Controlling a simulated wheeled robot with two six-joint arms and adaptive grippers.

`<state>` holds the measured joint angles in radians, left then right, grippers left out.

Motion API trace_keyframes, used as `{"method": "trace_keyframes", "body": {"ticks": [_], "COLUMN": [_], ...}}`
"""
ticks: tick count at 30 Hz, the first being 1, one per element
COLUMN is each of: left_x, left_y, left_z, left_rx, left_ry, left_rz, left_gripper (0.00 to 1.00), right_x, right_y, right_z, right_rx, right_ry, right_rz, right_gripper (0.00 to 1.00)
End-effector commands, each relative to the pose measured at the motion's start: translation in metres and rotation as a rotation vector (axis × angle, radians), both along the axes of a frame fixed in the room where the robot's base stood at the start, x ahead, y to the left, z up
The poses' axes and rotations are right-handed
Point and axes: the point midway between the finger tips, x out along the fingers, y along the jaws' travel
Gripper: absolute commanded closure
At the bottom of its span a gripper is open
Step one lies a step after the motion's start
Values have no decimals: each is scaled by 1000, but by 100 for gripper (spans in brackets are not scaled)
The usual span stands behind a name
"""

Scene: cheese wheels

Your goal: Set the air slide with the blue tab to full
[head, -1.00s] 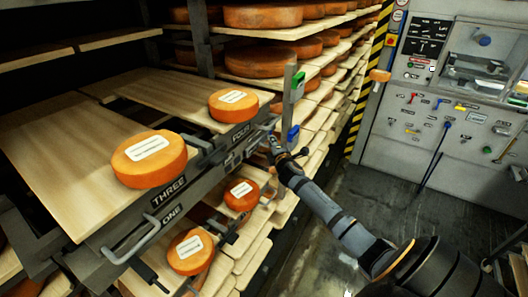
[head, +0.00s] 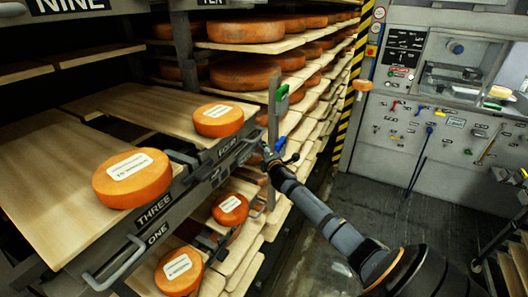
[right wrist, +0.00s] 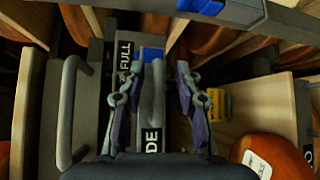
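The slide's blue tab (head: 281,142) shows at the end of the rack in the head view, low on a grey upright. In the right wrist view a blue piece (right wrist: 151,54) lies beside a white-on-black "FULL" label (right wrist: 124,56). My right gripper (head: 266,153) is just left of and below the blue tab in the head view. In the wrist view its two fingers (right wrist: 160,98) are apart, with a grey bar (right wrist: 152,85) between them. I cannot tell whether they touch it. A second label, ending in "DE" (right wrist: 153,140), is partly hidden. My left gripper is out of view.
A green tab (head: 283,92) sits higher on the same upright. Orange cheese wheels lie on boards THREE (head: 55,190) and FOUR and on the level below. Grey drawer handles (head: 115,265) stick out nearby. Open floor (head: 370,220) lies to the right, before a control panel (head: 440,155).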

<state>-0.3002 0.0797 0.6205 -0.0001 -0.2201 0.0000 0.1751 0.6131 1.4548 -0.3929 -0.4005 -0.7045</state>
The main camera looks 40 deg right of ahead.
Motion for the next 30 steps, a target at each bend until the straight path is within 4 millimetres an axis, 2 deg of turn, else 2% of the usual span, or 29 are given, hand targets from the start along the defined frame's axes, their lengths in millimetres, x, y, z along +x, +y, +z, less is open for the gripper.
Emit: {"method": "trace_keyframes", "body": {"ticks": [5,8,15,21,24,30], "left_x": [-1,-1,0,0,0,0], "left_y": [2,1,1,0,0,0], "left_z": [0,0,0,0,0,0], "left_rx": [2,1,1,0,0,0], "left_ry": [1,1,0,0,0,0], "left_rz": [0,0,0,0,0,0], "left_gripper": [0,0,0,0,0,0], "right_x": [-2,-13,-65,-97,-105,-109], "right_y": [1,5,27,40,44,46], "right_z": [0,1,8,13,15,16], "right_rx": [-1,-4,-9,-6,-3,1], "right_ry": [0,2,6,5,3,1], "right_rz": [1,2,5,2,1,0], "right_gripper": [66,66,66,66,66,66]}}
